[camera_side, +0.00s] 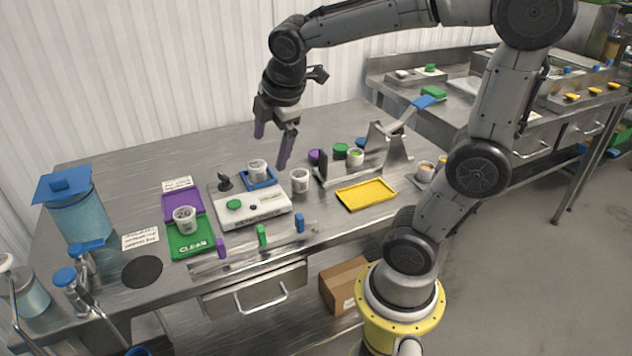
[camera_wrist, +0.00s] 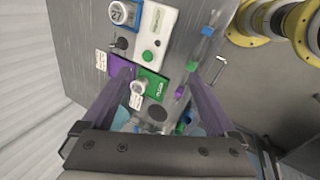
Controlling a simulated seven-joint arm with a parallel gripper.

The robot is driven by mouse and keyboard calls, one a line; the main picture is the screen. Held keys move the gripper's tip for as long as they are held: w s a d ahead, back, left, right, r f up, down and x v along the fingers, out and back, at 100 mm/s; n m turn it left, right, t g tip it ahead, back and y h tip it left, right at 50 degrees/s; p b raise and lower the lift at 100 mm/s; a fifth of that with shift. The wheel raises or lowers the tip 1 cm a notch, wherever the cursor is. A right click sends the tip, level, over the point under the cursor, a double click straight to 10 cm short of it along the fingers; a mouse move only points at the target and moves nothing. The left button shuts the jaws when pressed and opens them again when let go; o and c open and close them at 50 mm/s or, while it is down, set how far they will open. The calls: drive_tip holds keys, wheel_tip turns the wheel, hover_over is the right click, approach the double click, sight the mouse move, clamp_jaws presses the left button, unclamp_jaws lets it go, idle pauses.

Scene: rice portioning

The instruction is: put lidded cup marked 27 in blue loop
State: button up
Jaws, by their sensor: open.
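Whether the cup is fully seated is hard to tell. My gripper (camera_side: 272,150) is open and empty, raised above the table, apart from the cup. In the wrist view, its two purple fingers (camera_wrist: 160,82) stand wide apart with nothing between them.
A second cup (camera_side: 184,216) stands around the edge of the purple and green CLEAR mats (camera_side: 190,243). A third cup (camera_side: 300,180) stands right of the white device (camera_side: 240,215). A yellow tray (camera_side: 366,194) and metal stand are farther right. A blue-lidded container (camera_side: 78,208) is at left.

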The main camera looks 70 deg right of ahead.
drive_tip(key=s+a+f+m+t+y, duration=0.1)
drive_tip(key=s+a+m+y, duration=0.1)
drive_tip(key=s+a+m, duration=0.5)
drive_tip(key=s+m, duration=0.4)
drive_tip(key=s, duration=0.1)
drive_tip(key=shift+s+a+f+t, duration=0.15)
drive_tip(key=shift+a+f+t, duration=0.15)
drive_tip(key=shift+a+f, duration=0.1)
